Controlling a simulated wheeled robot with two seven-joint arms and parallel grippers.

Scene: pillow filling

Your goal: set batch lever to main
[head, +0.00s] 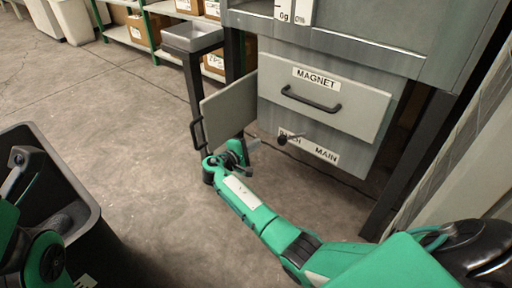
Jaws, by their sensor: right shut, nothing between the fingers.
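The batch lever (283,139) is a thin rod with a dark knob, low on the grey machine front. Its knob end points left, in front of the partly covered BATCH label (289,134). The MAIN label (326,156) is to the right of the knob and readable. My right gripper (252,145) is shut and empty, just left of the knob, with a small gap showing in the picture. How far apart they are in depth I cannot tell. My left gripper is out of view; only part of the left arm shows at lower left.
A MAGNET drawer (362,108) with a black handle is above the lever. A grey door panel (230,104) with a black handle stands out left of the lever, close to my right wrist. A black bin (84,190) stands at left. The concrete floor between is clear.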

